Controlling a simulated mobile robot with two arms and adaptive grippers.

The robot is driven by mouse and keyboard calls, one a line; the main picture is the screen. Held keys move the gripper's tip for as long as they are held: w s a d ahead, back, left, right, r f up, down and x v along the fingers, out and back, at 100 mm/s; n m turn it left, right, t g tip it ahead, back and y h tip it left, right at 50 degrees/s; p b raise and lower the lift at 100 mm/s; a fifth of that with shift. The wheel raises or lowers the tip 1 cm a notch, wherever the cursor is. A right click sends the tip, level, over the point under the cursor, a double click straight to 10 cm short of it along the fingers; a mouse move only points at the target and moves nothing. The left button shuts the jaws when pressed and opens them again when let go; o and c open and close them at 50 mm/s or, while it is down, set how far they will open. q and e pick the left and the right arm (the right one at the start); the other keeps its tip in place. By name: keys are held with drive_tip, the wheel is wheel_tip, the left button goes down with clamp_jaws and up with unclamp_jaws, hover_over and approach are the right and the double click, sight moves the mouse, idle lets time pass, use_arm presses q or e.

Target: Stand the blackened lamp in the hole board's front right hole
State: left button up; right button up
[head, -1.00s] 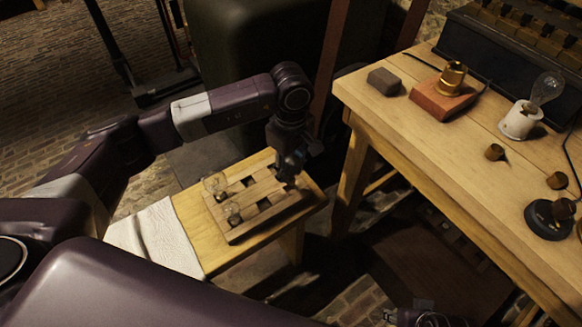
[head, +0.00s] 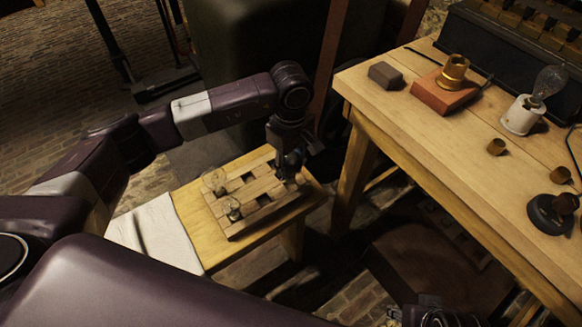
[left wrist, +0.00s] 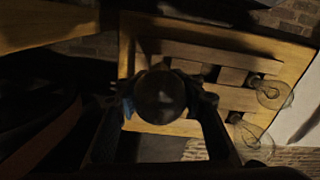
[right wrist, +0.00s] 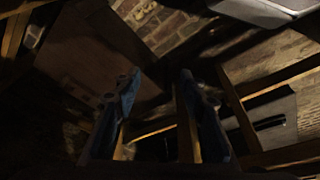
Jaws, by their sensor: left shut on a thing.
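The blackened lamp (left wrist: 160,98) shows in the left wrist view as a dark round bulb between the fingers of my left gripper (left wrist: 160,108), which is shut on it. In the head view my left gripper (head: 289,168) is at the right end of the wooden hole board (head: 232,226), low over it. The lamp's lower end is hidden, so I cannot tell whether it is in a hole. The board also shows in the left wrist view (left wrist: 190,88). My right gripper (right wrist: 158,92) is open and empty, away from the board.
Two clear lamps (head: 215,181) (head: 232,208) stand in the board's left end. The board rests on a low bench (head: 196,212) with a white cloth (head: 160,232). The higher table (head: 440,155) at right holds a white socket with a bulb (head: 522,115) and a brass socket (head: 454,72).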

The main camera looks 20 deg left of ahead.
use_arm(q)
drive_tip(key=shift+f, duration=0.2)
use_arm(e)
drive_tip(key=shift+v, duration=0.9)
drive_tip(key=shift+r, duration=0.15)
use_arm(q)
drive_tip(key=shift+f+b, duration=0.2)
drive_tip(key=shift+b, duration=0.2)
use_arm(e)
drive_tip(key=shift+s+d+r, duration=0.1)
drive_tip(key=shift+s+r, duration=0.2)
drive_tip(key=shift+r, duration=0.2)
drive_tip(key=shift+r, duration=0.1)
drive_tip(key=shift+r, duration=0.25)
use_arm(q)
drive_tip(key=shift+f+b, duration=0.3)
use_arm(e)
drive_tip(key=shift+w+f, duration=0.1)
drive_tip(key=shift+f, duration=0.2)
use_arm(q)
drive_tip(key=shift+f, duration=0.2)
